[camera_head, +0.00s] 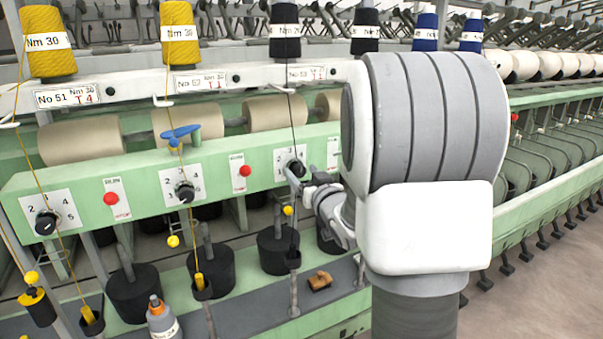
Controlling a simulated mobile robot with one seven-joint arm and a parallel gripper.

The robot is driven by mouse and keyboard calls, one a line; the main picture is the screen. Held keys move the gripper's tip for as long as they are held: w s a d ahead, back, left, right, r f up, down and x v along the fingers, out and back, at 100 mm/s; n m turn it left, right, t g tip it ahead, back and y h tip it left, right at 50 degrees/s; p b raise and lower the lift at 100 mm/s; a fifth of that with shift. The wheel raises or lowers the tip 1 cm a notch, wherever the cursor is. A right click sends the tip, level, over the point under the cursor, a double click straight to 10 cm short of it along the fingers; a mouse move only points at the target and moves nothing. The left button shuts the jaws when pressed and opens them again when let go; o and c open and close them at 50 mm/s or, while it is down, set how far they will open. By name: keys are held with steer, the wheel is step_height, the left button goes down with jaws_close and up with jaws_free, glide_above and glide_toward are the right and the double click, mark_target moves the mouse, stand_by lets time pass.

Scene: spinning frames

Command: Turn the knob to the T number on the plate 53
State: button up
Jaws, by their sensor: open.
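The plate No 53 (306,74) is on the white rail under the dark cone. Its red T mark shows, but the digit is too small to read surely. Below it, the black knob (297,168) sits on a white dial (284,156) with numbers, on the green panel. My gripper (297,181) is open, just below and in front of this knob. I cannot tell whether its fingers touch the knob. My arm comes from the right and hides part of the panel. The knob's pointer direction is unclear.
Similar knobs sit to the left, under plate No 52 (201,82) and plate No 51 (68,96). A red button (245,171) is left of the dial. Yarn from the dark cone (285,30) runs down past the knob. A bottle (162,318) stands on the lower ledge.

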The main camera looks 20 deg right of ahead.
steer(key=shift+c, duration=0.2)
jaws_close()
steer(key=shift+f+b, duration=0.1)
steer(key=shift+b, duration=0.4)
